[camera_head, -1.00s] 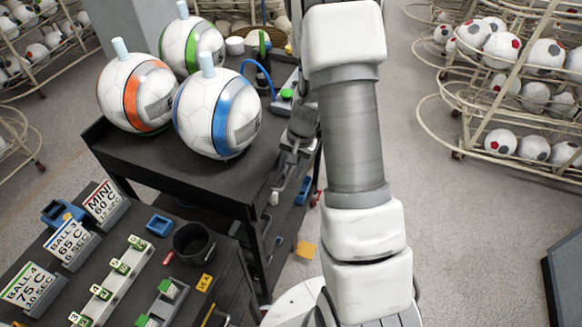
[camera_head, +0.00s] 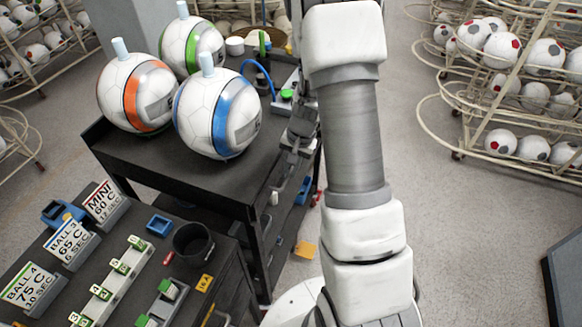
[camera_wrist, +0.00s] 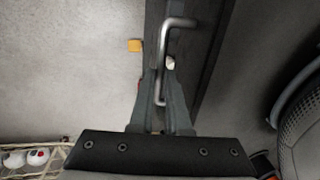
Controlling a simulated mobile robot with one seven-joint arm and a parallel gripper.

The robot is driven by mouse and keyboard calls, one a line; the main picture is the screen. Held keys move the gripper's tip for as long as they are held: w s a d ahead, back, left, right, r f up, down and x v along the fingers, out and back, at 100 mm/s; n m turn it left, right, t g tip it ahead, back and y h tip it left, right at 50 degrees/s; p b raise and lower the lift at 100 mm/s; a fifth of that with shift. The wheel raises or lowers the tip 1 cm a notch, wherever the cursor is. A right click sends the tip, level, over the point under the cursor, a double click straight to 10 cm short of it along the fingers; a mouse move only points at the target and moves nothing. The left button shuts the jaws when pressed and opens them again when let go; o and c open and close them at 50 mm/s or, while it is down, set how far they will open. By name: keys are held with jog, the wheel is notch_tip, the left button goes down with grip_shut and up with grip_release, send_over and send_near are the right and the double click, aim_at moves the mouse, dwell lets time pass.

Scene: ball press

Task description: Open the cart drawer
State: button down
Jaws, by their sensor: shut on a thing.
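The metal drawer handle (camera_wrist: 163,55), a bent silver bar, stands out from a dark panel (camera_wrist: 212,55) in the wrist view. My gripper (camera_wrist: 164,88) has its two grey fingers closed around the lower part of this handle. The black cart (camera_head: 190,182) stands left of my arm in the head view, with three white balls banded orange, green and blue on its top. My arm hides much of the cart's right side in the head view. How far the drawer stands out cannot be told.
A dark table with sign stands (camera_head: 68,248), a black cup (camera_head: 193,243) and small blocks is at lower left. A wire rack of balls (camera_head: 535,95) stands at right. Grey floor is free between my arm and the rack. A yellow item (camera_wrist: 135,45) lies left of the handle.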

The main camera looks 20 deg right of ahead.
jog(key=shift+d, duration=0.1)
dwell(0.8)
jog(key=s+d+b, duration=0.9)
jog(key=s+d, duration=0.7)
jog(key=shift+s, duration=0.2)
jog(key=c, duration=0.9)
grip_release()
jog(key=r, duration=0.5)
jog(key=s+d+r+p, duration=0.1)
jog(key=r, duration=0.5)
jog(key=s+d+r, duration=0.1)
jog(key=r, duration=0.5)
jog(key=shift+s+d+r+p, duration=0.1)
jog(key=shift+d+p, duration=0.1)
jog(key=shift+p, duration=0.15)
